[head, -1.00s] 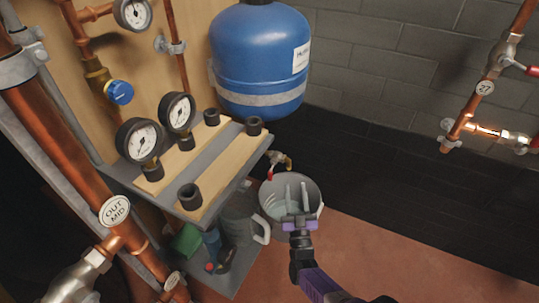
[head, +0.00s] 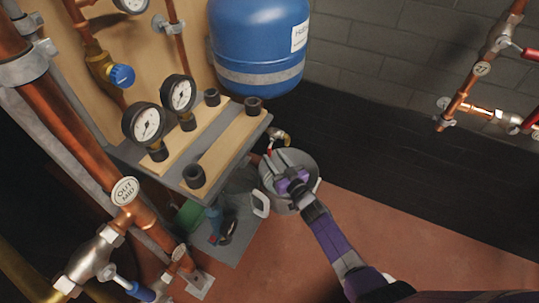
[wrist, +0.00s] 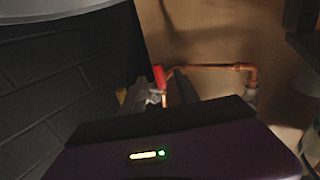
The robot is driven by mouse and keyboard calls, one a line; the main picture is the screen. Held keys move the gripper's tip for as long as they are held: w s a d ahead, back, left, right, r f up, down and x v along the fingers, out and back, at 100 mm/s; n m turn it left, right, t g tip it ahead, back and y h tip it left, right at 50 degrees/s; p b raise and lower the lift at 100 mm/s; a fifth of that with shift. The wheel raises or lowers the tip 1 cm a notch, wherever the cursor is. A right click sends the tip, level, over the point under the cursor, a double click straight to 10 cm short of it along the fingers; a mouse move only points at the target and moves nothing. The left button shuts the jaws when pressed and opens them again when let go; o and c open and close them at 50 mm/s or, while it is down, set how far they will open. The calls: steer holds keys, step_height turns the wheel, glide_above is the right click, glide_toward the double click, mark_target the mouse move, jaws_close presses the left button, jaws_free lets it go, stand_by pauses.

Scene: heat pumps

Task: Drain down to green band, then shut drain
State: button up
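The drain valve (head: 281,139), a small brass tap with a red lever (head: 268,152), sticks out below the shelf's right end, above a grey bucket (head: 309,163). My gripper (head: 277,158) is over the bucket, close to the tap. In the wrist view the red lever (wrist: 159,76) shows between and beyond the tips of my two spread fingers (wrist: 157,92); contact cannot be told. Two dial gauges stand on the shelf, a nearer one (head: 144,123) and a farther one (head: 178,93). A third gauge (head: 132,3) is cut off at the top. I cannot make out a green band or read the needles.
A blue tank (head: 258,45) hangs above the tap. The grey shelf (head: 230,142) with wooden strips and black stubs is left of my gripper. A grey jug (head: 245,195) stands beside the bucket. Copper pipes flank both sides. The red floor (head: 410,225) is open at right.

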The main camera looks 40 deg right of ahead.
mark_target(270, 156)
steer(key=shift+b+x, duration=0.75)
steer(key=shift+x, duration=1)
jaws_close()
